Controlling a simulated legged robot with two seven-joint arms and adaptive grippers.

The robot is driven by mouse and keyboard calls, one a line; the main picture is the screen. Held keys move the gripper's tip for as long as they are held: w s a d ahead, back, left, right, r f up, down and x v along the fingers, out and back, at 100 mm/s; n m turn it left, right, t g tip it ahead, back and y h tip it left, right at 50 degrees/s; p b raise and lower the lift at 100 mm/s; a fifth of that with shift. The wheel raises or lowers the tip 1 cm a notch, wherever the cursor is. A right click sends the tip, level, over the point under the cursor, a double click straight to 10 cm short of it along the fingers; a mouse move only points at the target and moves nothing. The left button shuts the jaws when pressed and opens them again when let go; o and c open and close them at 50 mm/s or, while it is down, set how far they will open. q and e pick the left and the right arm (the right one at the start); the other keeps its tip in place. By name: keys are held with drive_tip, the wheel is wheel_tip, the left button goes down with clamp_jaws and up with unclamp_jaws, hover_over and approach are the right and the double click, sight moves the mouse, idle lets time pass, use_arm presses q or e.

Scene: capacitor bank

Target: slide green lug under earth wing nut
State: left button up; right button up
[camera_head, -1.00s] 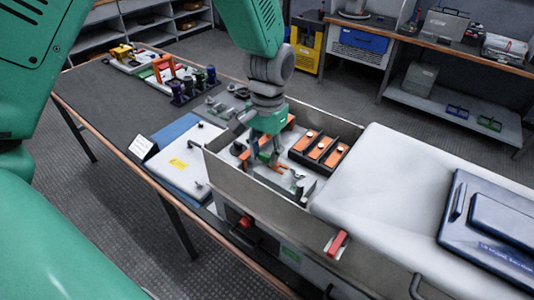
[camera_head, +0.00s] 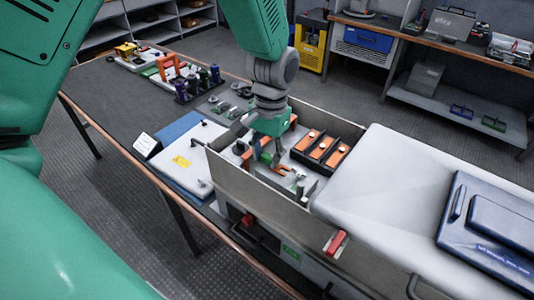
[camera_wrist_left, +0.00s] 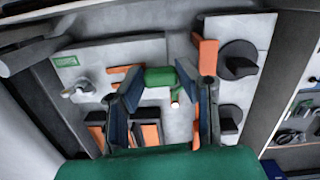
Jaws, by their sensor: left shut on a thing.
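My left gripper (camera_head: 272,157) is inside the open grey box (camera_head: 270,185), pointing down. In the left wrist view its two fingers (camera_wrist_left: 168,100) stand on either side of a green piece (camera_wrist_left: 160,77), which I take to be the green lug, and are shut on it. A pale round end shows below the green piece. A small silver fitting (camera_wrist_left: 78,90), perhaps the earth wing nut, sits beside a green label (camera_wrist_left: 67,61), apart from the lug. In the head view the gripper hides the lug. My right gripper is not in view.
Orange-topped dark blocks (camera_head: 320,148) fill the box's far side. Orange bars (camera_wrist_left: 208,55) and black round knobs (camera_wrist_left: 238,62) stand close to the fingers. The box walls rise around the gripper. A white cover (camera_head: 400,190) lies right of the box.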

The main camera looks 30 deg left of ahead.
use_arm(q)
drive_tip(key=shift+d+r, duration=0.1)
drive_tip(key=shift+d, duration=0.25)
drive_tip(key=shift+d+r+p, duration=0.1)
drive_tip(key=shift+d+p, duration=0.1)
drive_tip(key=shift+p, duration=0.1)
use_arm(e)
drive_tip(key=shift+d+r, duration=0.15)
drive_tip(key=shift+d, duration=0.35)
use_arm(q)
drive_tip(key=shift+w+a, duration=0.1)
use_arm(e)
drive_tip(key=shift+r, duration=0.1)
use_arm(q)
drive_tip(key=shift+a, duration=0.4)
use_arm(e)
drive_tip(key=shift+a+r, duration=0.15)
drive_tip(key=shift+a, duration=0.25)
use_arm(q)
drive_tip(key=shift+d, duration=0.2)
drive_tip(key=shift+d, duration=0.4)
drive_tip(key=shift+d+p, duration=0.15)
drive_tip(key=shift+p, duration=0.15)
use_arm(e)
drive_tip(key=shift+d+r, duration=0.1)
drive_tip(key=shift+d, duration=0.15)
